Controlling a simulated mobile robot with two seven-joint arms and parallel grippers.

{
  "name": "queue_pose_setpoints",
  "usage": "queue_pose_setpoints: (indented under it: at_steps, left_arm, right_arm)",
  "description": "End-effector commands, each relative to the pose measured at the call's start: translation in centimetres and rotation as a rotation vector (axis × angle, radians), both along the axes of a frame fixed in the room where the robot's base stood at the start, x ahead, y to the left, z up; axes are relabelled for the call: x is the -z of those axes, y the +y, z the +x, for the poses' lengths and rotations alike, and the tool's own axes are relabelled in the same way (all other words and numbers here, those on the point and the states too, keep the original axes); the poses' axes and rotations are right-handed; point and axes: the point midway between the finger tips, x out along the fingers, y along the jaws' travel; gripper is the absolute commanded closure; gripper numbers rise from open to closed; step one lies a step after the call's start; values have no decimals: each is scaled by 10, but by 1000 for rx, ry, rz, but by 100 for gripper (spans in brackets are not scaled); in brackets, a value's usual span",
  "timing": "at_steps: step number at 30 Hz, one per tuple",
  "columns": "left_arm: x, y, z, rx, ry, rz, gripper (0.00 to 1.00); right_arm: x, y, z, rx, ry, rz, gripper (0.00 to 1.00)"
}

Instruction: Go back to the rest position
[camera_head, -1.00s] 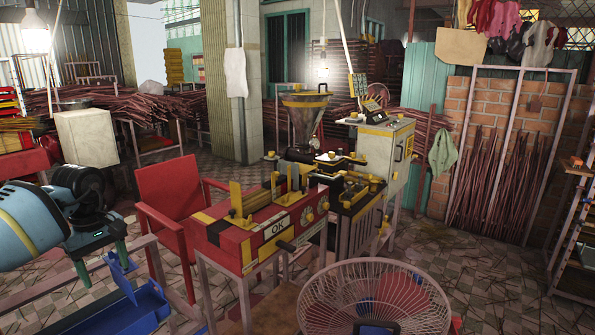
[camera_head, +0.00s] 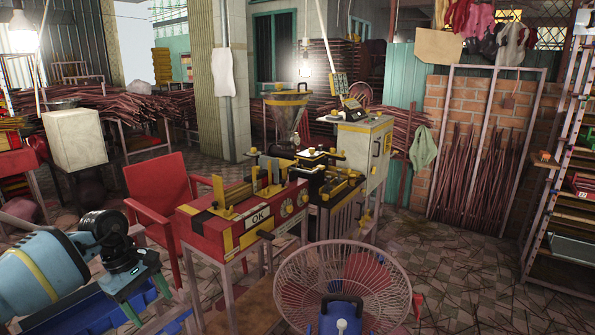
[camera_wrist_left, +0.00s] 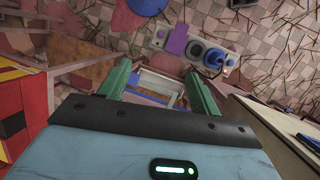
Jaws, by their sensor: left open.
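My left gripper (camera_head: 147,300) is at the lower left of the head view, on my light-blue arm with a yellow band. Its green fingers point downward and stand apart, with nothing held between them. In the left wrist view, the two fingers (camera_wrist_left: 162,82) are spread, with floor and furniture visible beyond them. A blue container (camera_head: 85,318) lies behind and below the gripper, partly hidden by my arm; I cannot tell whether they touch. My right gripper is not in view.
A red chair (camera_head: 160,206) stands beyond my left gripper. The red and yellow extruder machine (camera_head: 235,222) is at the centre. A round fan (camera_head: 340,280) stands in front. A shelf rack (camera_head: 560,195) is at the right. Tiled floor (camera_head: 440,270) is open between fan and rack.

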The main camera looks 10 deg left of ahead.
Motion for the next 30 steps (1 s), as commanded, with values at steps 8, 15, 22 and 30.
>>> queue_pose_setpoints:
  at_steps: [8, 15, 22, 30]
  left_arm:
    - [58, -149, -35, -197, 127, -475, 36]
    - [67, -248, -80, -527, 392, -910, 36]
    - [61, -293, -113, -941, 757, -1269, 36]
    - [72, -287, -146, -1524, 1271, -1590, 36]
  right_arm:
    - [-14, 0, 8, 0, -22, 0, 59]
    - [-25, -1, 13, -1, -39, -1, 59]
    - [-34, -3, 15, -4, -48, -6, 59]
    - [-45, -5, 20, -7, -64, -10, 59]
